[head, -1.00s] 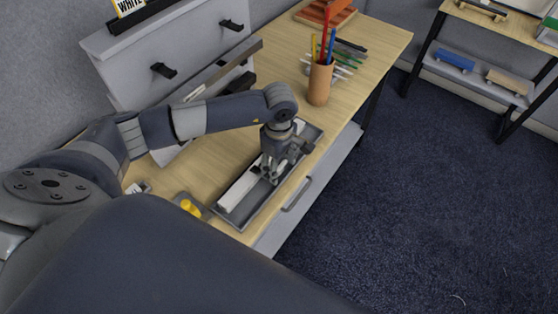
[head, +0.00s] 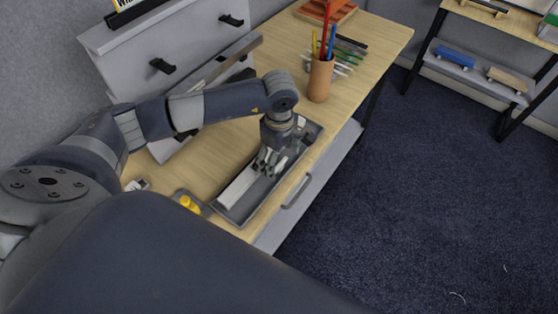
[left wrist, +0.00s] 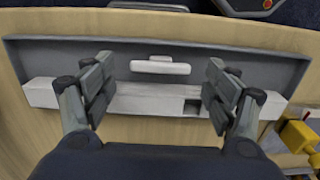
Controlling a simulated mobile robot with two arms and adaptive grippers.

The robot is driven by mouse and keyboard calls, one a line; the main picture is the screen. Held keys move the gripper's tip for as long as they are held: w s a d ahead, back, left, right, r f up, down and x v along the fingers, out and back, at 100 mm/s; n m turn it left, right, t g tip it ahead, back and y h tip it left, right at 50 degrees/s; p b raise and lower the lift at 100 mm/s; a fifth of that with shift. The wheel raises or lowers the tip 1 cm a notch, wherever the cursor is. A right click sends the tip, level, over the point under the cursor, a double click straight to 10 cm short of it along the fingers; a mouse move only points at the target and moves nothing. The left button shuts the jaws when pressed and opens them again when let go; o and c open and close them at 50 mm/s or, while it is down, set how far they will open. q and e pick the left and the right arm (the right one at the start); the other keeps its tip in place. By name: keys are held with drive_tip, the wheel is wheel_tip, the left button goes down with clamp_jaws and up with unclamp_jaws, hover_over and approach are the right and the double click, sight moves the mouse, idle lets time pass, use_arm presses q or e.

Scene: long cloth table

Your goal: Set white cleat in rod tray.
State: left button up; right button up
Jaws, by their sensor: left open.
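The rod tray (head: 232,214) is a long shallow grey tray near the table's front edge, also seen in the left wrist view (left wrist: 40,52). The white cleat (left wrist: 160,66) lies on the tray floor in the left wrist view, near the middle of its length; in the head view I cannot make it out by my gripper. A long white bar (left wrist: 140,100) with a dark notch lies along one side of the tray. My left gripper (head: 268,168) is over the tray, its fingers open and apart on either side of the cleat in the wrist view, holding nothing.
A brown pen cup (head: 320,80) stands beyond the tray. A yellow object (head: 188,203) sits by the tray's near end. A grey panel with black cleats (head: 163,66) stands at the back. Bare wood (head: 215,148) lies between panel and tray.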

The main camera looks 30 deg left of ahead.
sight(279, 165)
use_arm(q)
wheel_tip(279, 165, up, 10)
drive_tip(key=b, duration=0.3)
drive_tip(key=shift+r, duration=0.15)
drive_tip(key=shift+s, duration=0.1)
